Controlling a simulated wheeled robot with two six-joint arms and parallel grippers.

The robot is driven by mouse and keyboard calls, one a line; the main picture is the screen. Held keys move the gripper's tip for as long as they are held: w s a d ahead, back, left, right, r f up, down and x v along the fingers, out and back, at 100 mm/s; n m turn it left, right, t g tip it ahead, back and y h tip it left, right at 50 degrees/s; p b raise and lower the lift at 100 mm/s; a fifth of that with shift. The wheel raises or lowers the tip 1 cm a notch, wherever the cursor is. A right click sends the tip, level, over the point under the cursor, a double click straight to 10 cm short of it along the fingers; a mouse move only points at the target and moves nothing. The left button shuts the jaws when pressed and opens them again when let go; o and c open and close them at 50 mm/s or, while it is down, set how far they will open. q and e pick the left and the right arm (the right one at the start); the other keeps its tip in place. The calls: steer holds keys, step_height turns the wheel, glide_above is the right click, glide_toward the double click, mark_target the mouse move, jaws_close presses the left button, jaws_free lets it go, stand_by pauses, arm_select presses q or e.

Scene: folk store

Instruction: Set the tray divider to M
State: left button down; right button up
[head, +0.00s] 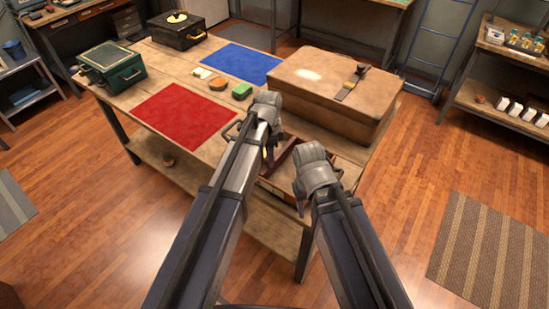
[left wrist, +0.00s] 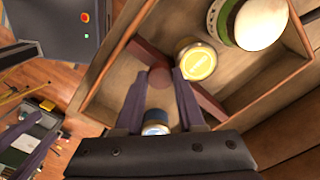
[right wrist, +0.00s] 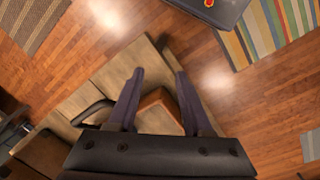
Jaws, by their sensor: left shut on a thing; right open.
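The open wooden tray (left wrist: 118,62) shows in the left wrist view, and part of it shows at the table's front edge in the head view (head: 335,173). A dark reddish divider bar (left wrist: 208,103) runs slantwise across it, with a round knob (left wrist: 160,77) on it. My left gripper (head: 268,158) is over the tray, its fingers (left wrist: 162,82) shut at the knob. Its arm hides part of the tray in the head view. My right gripper (head: 300,203) is open and empty by the tray's front, above a brown block-like part (right wrist: 160,103). No M mark is readable.
A yellow-lidded jar (left wrist: 197,62) and a green-and-white round item (left wrist: 247,22) are in the tray near the divider. A blue-lidded jar (left wrist: 156,129) is near the fingers. A large brown case (head: 325,92) stands behind. A red mat (head: 185,117) lies left.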

arm_select(q)
steer(key=c, duration=0.5)
jaws_free()
steer(key=shift+r, duration=0.1)
step_height(320, 180, up, 8)
steer(key=p, duration=0.8)
steer(key=shift+f, duration=0.2)
